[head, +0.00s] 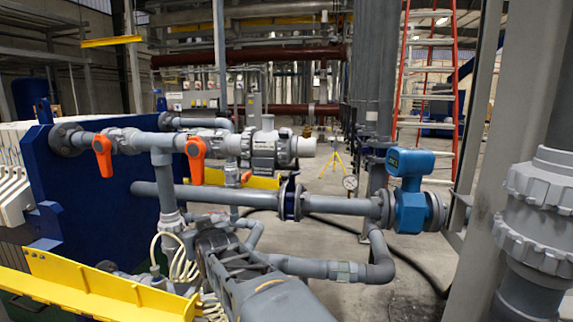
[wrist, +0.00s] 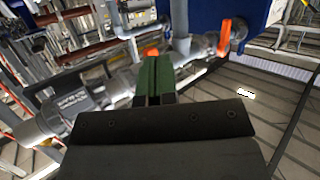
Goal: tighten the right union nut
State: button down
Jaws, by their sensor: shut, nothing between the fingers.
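A grey pipe line with two orange valve handles (head: 103,155) (head: 196,160) runs out from the blue plate. A grey ribbed collar (head: 232,144), seemingly the right union nut, sits just right of the second handle. In the wrist view, turned around, this line crosses behind my gripper (wrist: 155,62), and the collar seems to be at the left of the fingers (wrist: 118,88). My gripper's green fingers are shut and empty. They overlap the line near one orange handle; I cannot tell whether they touch it. I cannot make out the fingertips in the head view.
A grey fitting (head: 262,145) with a pipe stub continues the line. Below run a grey pipe (head: 240,197) and a blue flow meter (head: 410,190). A yellow rail (head: 100,290) crosses the lower left. A large ribbed pipe (head: 540,215) stands close at the right.

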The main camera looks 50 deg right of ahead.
jog(key=w+d+r+m+t+h+b, duration=0.1)
jog(key=d+r+h+b, duration=0.15)
jog(key=d, duration=0.25)
jog(key=d+r+m+t+h+b, duration=0.1)
jog(key=d+r+m+t+h, duration=0.1)
jog(key=d+h, duration=0.3)
jog(key=m+g+h+p, duration=0.3)
jog(key=m+h+p, duration=0.3)
jog(key=h, duration=0.5)
send_near(283, 136)
jog(key=x, duration=0.4)
jog(key=shift+w+d, duration=0.2)
jog(key=shift+d, duration=0.25)
jog(key=p+x, duration=0.1)
jog(key=p, duration=0.1)
jog(key=shift+w+d+r+p, duration=0.2)
jog(key=shift+r+p, duration=0.1)
jog(key=shift+p, duration=0.05)
jog(key=shift+d+f, duration=0.1)
jog(key=shift+d+r, duration=0.1)
jog(key=shift+r, duration=0.5)
jog(key=shift+w+r+b, duration=0.1)
jog(key=shift+b, duration=0.3)
